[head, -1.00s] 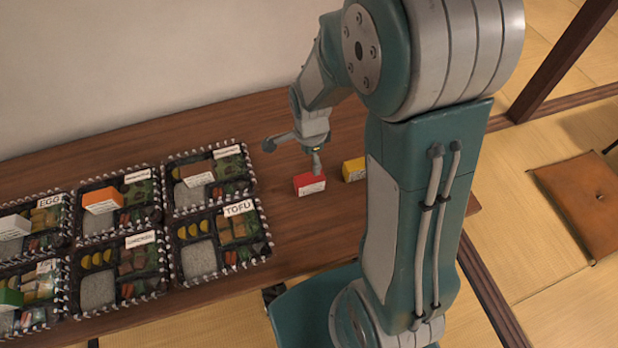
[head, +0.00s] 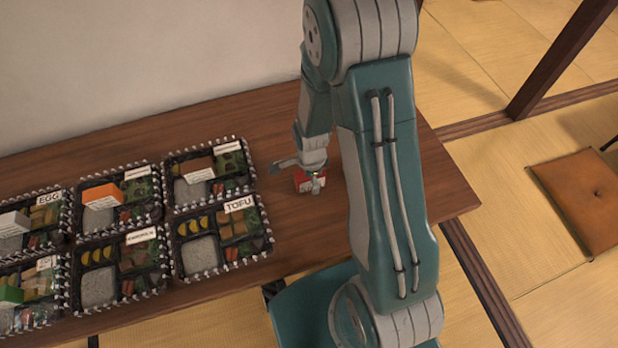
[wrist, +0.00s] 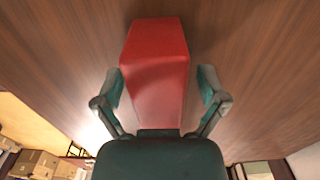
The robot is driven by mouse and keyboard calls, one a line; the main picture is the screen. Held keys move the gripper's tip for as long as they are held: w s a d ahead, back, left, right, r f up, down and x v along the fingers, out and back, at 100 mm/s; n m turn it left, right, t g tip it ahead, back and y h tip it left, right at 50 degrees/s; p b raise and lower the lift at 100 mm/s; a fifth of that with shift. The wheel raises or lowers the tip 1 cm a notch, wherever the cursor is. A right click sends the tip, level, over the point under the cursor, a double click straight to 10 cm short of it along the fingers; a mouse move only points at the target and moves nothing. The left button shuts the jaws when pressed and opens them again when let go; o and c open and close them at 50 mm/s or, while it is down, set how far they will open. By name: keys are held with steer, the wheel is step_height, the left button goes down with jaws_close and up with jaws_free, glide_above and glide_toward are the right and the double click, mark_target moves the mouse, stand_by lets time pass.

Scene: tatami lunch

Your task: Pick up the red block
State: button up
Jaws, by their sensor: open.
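The red block (head: 301,183) sits on the wooden table right of the lunch boxes, partly covered by my gripper (head: 297,174). In the wrist view the red block (wrist: 155,58) lies between the two spread fingers of my gripper (wrist: 161,88). A gap shows on each side, wider at the right finger. The gripper is open, close over the block, and not closed on it.
Several black lunch boxes (head: 199,246) stand left of the block, some with blocks on them, including an orange block (head: 101,196). The table (head: 282,227) is bare just in front of the red block. A wall runs behind the table.

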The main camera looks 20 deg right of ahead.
steer(key=shift+d+f, duration=0.15)
steer(key=shift+f, duration=0.1)
steer(key=c, duration=1.2)
steer(key=shift+c, duration=0.2)
steer(key=shift+r, duration=0.15)
steer(key=shift+r, duration=0.3)
step_height(320, 180, up, 2)
steer(key=shift+r, duration=0.1)
steer(key=s+a+r, duration=0.8)
steer(key=a+r, duration=0.2)
steer(key=a, duration=0.1)
steer(key=shift+a, duration=0.3)
